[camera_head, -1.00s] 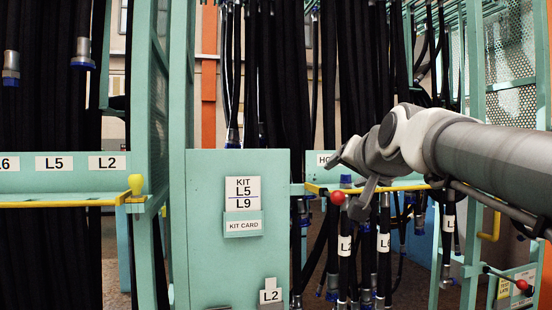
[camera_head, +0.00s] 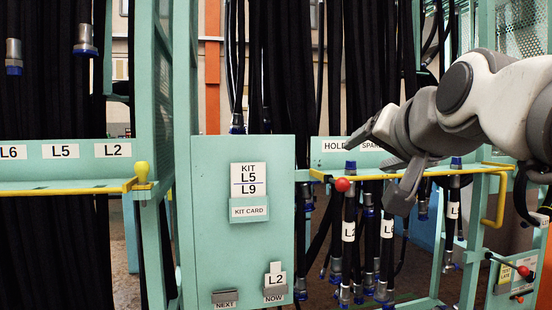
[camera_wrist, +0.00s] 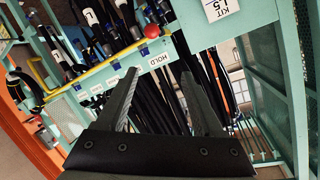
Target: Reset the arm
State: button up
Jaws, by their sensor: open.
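My gripper (camera_head: 372,158) is in the right half of the head view, in front of the teal rail with the HOLD label (camera_head: 333,145). Its fingers point left and are spread apart. In the wrist view my gripper (camera_wrist: 165,85) shows two dark fingers open with nothing between them. The HOLD label (camera_wrist: 160,60) and black hoses (camera_wrist: 165,105) lie beyond the fingers. My arm reaches in from the right edge of the head view.
A kit board (camera_head: 240,240) with cards stands left of my gripper. A red ball knob (camera_head: 342,184) and yellow bar (camera_head: 440,172) are close to my gripper. Labelled hoses (camera_head: 348,230) hang below it.

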jog(key=s+a+f+n+g, duration=0.1)
jog(key=s+f+n+g, duration=0.15)
jog(key=s+f, duration=0.6)
jog(key=s+a+f+n+g, duration=0.1)
jog(key=s+f+n+g, duration=0.2)
jog(key=f, duration=1.1)
jog(key=s+a+f+n+g, duration=0.1)
jog(key=s+f+g, duration=0.35)
jog(key=f, duration=0.65)
notch_tip(320, 180, up, 22)
jog(key=p, duration=2.2)
jog(key=shift+s+r+t, duration=0.15)
jog(key=shift+s+t, duration=0.15)
jog(key=shift+m, duration=0.25)
